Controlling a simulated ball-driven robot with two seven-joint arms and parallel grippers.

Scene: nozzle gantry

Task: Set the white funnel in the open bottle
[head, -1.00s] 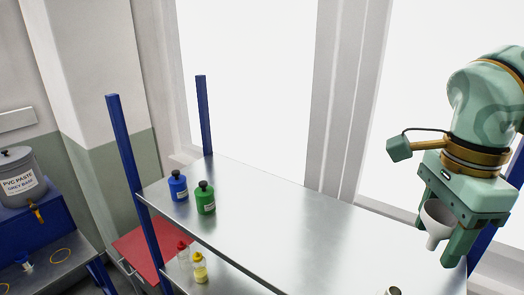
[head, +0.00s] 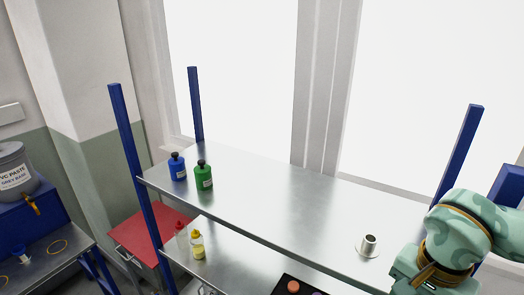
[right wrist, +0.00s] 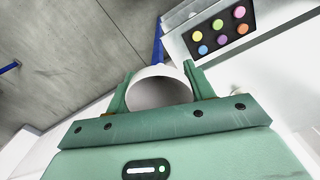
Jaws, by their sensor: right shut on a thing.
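The white funnel (right wrist: 160,90) is between the two green fingers of my right gripper (right wrist: 157,82) in the right wrist view, its wide mouth facing the camera. The gripper is shut on it. In the head view only part of my right arm shows at the lower right; its fingers and the funnel are out of frame. I cannot make out an open bottle in either view. The blue bottle (head: 178,170) and green bottle (head: 204,178) on the upper shelf have black caps. My left gripper is not in view.
A short metal collar (head: 370,243) stands on the upper shelf (head: 290,210), near my right arm. A dark tray (right wrist: 220,32) holds several coloured discs. Blue posts (head: 460,155) rise at the shelf's ends.

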